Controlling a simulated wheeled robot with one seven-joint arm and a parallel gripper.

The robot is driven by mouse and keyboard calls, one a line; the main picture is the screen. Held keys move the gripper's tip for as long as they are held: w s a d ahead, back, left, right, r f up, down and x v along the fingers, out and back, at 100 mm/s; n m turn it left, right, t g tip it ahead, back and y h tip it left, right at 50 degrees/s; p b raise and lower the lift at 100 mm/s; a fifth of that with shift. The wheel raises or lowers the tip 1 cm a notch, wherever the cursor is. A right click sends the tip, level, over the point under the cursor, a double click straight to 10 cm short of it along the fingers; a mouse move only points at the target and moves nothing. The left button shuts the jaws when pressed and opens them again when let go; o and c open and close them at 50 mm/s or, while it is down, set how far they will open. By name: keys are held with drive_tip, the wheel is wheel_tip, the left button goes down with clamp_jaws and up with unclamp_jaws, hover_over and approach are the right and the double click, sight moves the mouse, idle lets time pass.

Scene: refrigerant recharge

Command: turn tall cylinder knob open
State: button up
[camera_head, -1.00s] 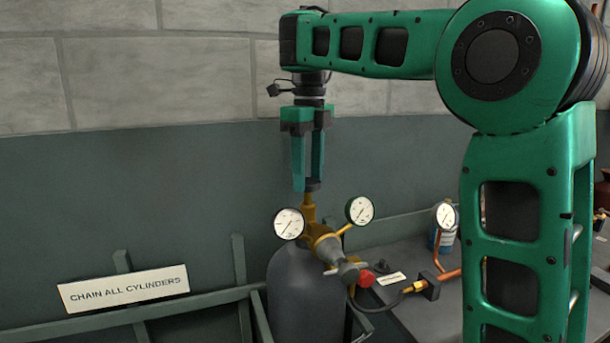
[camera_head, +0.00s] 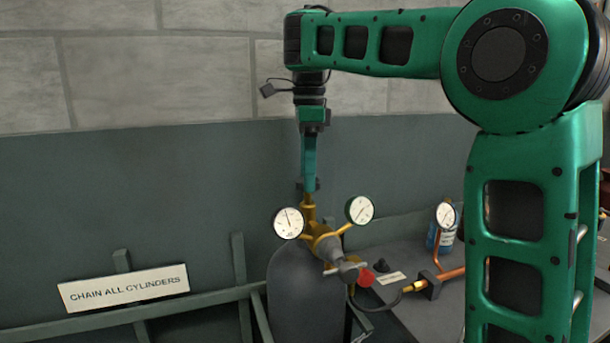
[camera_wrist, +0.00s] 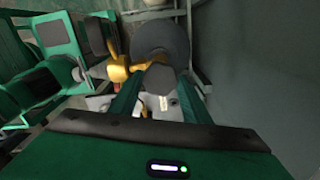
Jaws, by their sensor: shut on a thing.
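The tall grey cylinder (camera_head: 305,290) stands upright in the head view with a brass valve (camera_head: 308,208) on top. Its small dark knob (camera_head: 311,186) sits at the top of the valve. My gripper (camera_head: 309,182) points straight down from above and is shut on the knob. The fingers are seen edge-on, so one hides the other and part of the knob. In the wrist view the dark knob (camera_wrist: 160,78) shows between the two fingers, with the cylinder (camera_wrist: 160,40) beyond it.
Two round gauges, left (camera_head: 289,223) and right (camera_head: 360,209), flank the valve. A rail with a "CHAIN ALL CYLINDERS" sign (camera_head: 123,288) is at left. A bench (camera_head: 400,316) with copper piping is at right.

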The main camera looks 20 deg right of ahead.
drive_tip(key=n, duration=0.5)
drive_tip(key=shift+w+d+r, duration=0.15)
drive_tip(key=n, duration=1)
drive_tip(key=shift+n, duration=2.7)
drive_tip(key=o, duration=1)
drive_tip(key=shift+o, duration=0.2)
